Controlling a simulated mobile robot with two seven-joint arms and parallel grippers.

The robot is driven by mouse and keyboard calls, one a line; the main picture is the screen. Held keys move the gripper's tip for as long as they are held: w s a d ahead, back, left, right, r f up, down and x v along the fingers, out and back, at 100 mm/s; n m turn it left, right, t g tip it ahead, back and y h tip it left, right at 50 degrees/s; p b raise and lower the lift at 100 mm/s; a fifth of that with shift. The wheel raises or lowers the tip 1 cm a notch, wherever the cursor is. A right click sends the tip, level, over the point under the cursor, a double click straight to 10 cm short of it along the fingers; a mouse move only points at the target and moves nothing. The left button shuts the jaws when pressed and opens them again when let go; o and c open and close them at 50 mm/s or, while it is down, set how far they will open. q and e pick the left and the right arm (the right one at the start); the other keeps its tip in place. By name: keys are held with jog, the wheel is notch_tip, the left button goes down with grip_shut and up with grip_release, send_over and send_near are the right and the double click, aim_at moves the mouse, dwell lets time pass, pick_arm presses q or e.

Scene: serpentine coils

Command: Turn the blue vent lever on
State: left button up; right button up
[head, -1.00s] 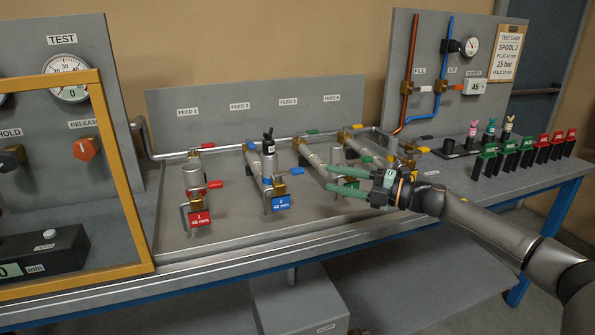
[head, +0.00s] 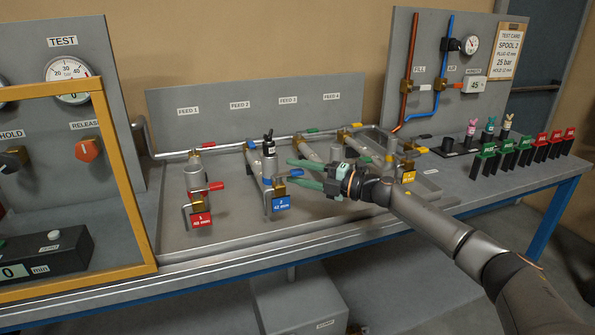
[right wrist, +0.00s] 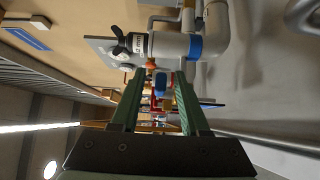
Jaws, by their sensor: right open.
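The blue vent lever (head: 297,172) sticks out to the right from the brass valve on the second feed unit, above the blue tag marked 2 (head: 281,204). My right gripper (head: 291,173) is open, with its green fingers pointing left, one above and one below the lever in the head view. In the right wrist view the blue lever's end (right wrist: 163,79) shows between the open fingertips. I cannot tell whether the fingers touch it. My left gripper is not in view.
A second blue lever (head: 253,146) sits on the back pipe. A red lever (head: 215,186) on the first unit lies further left. The black-knobbed cylinder (head: 269,152) stands close behind the fingertips. The yellow frame (head: 125,180) stands at left.

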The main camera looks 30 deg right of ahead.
grip_shut()
dwell(0.4)
